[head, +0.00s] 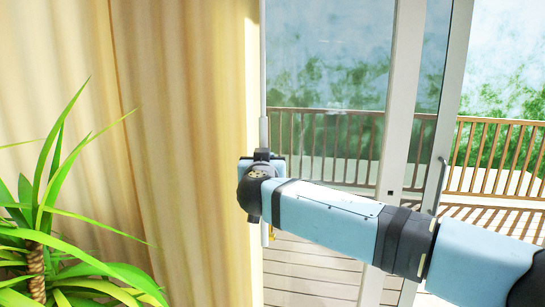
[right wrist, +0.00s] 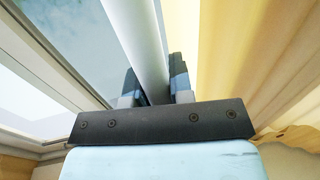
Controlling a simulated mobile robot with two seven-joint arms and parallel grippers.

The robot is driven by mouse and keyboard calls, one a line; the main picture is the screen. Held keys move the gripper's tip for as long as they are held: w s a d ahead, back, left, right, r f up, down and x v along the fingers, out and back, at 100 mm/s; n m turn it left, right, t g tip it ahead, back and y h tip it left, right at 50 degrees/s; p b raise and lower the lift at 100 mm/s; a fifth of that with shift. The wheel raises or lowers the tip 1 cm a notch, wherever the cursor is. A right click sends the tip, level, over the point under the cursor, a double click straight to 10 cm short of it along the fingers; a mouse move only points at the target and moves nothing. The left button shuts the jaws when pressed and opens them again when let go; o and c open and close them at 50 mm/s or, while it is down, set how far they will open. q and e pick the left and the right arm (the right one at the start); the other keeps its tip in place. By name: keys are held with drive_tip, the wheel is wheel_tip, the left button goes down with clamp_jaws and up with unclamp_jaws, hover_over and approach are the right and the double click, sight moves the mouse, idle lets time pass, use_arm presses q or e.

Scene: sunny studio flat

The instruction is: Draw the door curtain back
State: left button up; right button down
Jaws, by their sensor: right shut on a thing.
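The pale yellow door curtain (head: 190,120) hangs in folds across the left of the head view, its right edge near the middle. A thin white rod (head: 263,60) hangs upright along that edge. My right gripper (head: 264,156) is at the rod, its fingers mostly hidden by my wrist. In the right wrist view the rod (right wrist: 146,45) passes between the two fingers of the gripper (right wrist: 156,84), which is shut on it. The curtain (right wrist: 235,60) is just right of the fingers there. My left gripper is in neither view.
A leafy potted plant (head: 60,255) stands in front of the curtain at lower left. Right of the curtain is a glass door with a white frame (head: 402,90) and a dark handle (head: 440,185). A deck with a wooden railing (head: 335,150) lies beyond.

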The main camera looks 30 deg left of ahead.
idle(0.3)
drive_tip(key=c, duration=1)
unclamp_jaws()
drive_tip(key=v, duration=1.3)
drive_tip(key=shift+s+d+b, duration=0.2)
drive_tip(key=shift+s+b, duration=0.05)
drive_tip(key=shift+b, duration=0.05)
